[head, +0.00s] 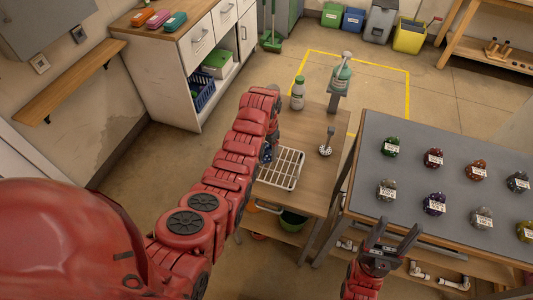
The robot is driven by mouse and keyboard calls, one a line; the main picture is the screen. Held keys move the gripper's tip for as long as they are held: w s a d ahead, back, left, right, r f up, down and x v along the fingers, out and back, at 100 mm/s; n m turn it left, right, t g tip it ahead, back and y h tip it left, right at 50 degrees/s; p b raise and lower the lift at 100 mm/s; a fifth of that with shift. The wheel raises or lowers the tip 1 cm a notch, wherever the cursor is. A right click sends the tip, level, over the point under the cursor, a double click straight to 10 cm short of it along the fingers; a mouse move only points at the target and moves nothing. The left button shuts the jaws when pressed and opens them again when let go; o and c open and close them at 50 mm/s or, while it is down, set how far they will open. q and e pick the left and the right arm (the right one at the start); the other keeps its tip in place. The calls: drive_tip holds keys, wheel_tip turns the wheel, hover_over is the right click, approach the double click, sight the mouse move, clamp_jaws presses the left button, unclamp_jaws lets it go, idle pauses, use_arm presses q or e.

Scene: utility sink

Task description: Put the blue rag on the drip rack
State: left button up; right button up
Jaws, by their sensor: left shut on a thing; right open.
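The drip rack (299,170) is a white wire rack lying on the wooden counter, left of the grey table. The blue rag (266,154) shows only as a small dark blue patch beside my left arm, at the rack's upper left edge. My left gripper (269,143) is mostly hidden behind its own arm and is shut on the blue rag. I cannot tell whether the rag touches the rack. My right gripper (397,238) is open and empty at the front edge of the grey table.
The grey table (410,172) holds several labelled coloured items. Much of the rack is bare.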

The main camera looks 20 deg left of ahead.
use_arm(q)
drive_tip(key=shift+s+f+p, duration=0.1)
drive_tip(key=shift+f+p, duration=0.25)
drive_tip(key=shift+f, duration=1.05)
drive_tip(key=o, duration=1.2)
drive_tip(key=shift+o, duration=0.2)
